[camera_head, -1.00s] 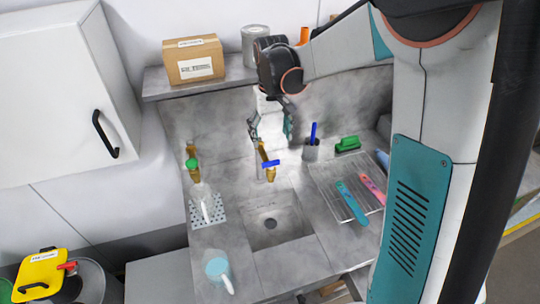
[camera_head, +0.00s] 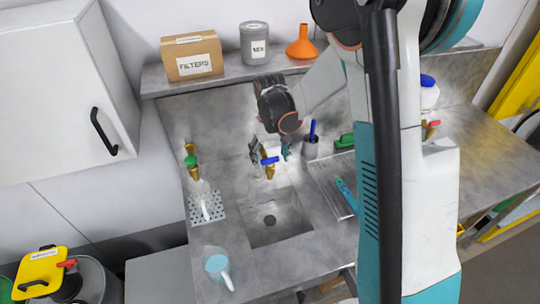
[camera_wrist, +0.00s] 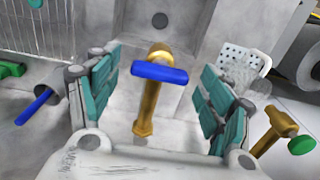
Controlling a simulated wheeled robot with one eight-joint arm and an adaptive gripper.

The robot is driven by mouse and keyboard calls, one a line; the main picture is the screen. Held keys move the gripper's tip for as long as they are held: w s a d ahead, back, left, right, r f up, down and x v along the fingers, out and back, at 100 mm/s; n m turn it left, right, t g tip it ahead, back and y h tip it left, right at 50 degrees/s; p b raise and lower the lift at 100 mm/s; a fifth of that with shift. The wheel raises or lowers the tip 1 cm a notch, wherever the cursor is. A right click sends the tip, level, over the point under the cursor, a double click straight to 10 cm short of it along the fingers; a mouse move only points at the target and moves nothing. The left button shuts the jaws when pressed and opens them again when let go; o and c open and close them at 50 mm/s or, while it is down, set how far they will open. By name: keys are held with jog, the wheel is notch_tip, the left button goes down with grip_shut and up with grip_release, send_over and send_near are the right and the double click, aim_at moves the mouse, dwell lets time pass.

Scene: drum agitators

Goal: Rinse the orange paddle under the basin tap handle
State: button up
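The basin tap has a blue bar handle (camera_head: 270,161) on a brass body above the sunken basin (camera_head: 285,232). My gripper (camera_head: 270,151) is open and empty at the tap, pointing down. In the wrist view, my gripper (camera_wrist: 158,82) has its teal-padded fingers spread on both sides of the brass tap (camera_wrist: 148,108) and its blue handle (camera_wrist: 160,72), with a gap on each side. I see no orange paddle. A teal paddle (camera_head: 346,194) lies on the rack at the right, partly hidden by my arm.
A second brass tap with a green handle (camera_head: 191,161) stands left. A perforated plate (camera_head: 194,213) and a light-blue mug (camera_head: 215,264) are near the left edge. A grey cup (camera_head: 311,149) with a blue-handled tool stands right. An orange funnel (camera_head: 301,46) sits on the shelf.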

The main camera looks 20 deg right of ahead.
aim_at(270, 158)
jog(key=c, duration=1)
jog(key=shift+f+n+b, duration=0.2)
jog(key=shift+n+b, duration=0.7)
jog(key=shift+b, duration=0.2)
jog(key=shift+r+n+b, duration=0.2)
jog(key=shift+n+b, duration=0.3)
jog(key=shift+n, duration=0.3)
jog(key=o, duration=1.1)
jog(key=shift+c, duration=0.2)
notch_tip(270, 158, up, 12)
